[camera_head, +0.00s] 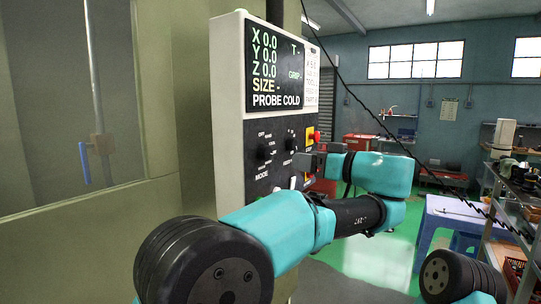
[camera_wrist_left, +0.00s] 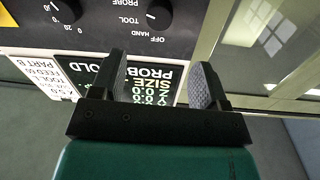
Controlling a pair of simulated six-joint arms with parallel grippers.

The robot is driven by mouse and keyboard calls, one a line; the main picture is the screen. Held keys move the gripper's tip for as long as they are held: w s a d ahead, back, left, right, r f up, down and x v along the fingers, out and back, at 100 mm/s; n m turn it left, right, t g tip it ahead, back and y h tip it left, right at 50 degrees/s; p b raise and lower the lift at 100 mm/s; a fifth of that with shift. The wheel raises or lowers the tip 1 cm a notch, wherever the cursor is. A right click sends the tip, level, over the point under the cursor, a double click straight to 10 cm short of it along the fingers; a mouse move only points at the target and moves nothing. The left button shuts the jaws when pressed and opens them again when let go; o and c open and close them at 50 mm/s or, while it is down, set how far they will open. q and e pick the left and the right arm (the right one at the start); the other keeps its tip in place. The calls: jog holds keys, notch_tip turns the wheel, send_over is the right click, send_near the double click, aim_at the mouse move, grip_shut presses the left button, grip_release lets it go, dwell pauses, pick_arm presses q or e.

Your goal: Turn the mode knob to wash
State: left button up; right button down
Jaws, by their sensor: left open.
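The mode knob (camera_head: 263,152) is a dark round knob on the control panel (camera_head: 229,120), with the word MODE below it. In the left wrist view, upside down, the mode knob (camera_wrist_left: 159,14) sits at the top edge; OFF, HAND, TOOL and PROBE are readable around it, and its lower part is cut off. I cannot read a wash mark. My left gripper (camera_head: 300,164) is open and empty, right of the mode knob in the head view. In the left wrist view the jaws (camera_wrist_left: 160,66) stand apart over the display, with the knob beyond their tips. My right gripper is not in view.
A second knob (camera_head: 290,143) with a number scale sits right of the mode knob. A red button on yellow (camera_head: 313,136) is at the panel's right edge. The lit display (camera_head: 273,68) is above. A machine door with window (camera_head: 70,110) stands left; a shelf cart (camera_head: 505,190) is far right.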

aim_at(269, 154)
pick_arm(q)
jog(key=x, duration=1.1)
jog(key=shift+w+a, duration=0.1)
jog(key=shift+a, duration=0.1)
jog(key=c, duration=0.9)
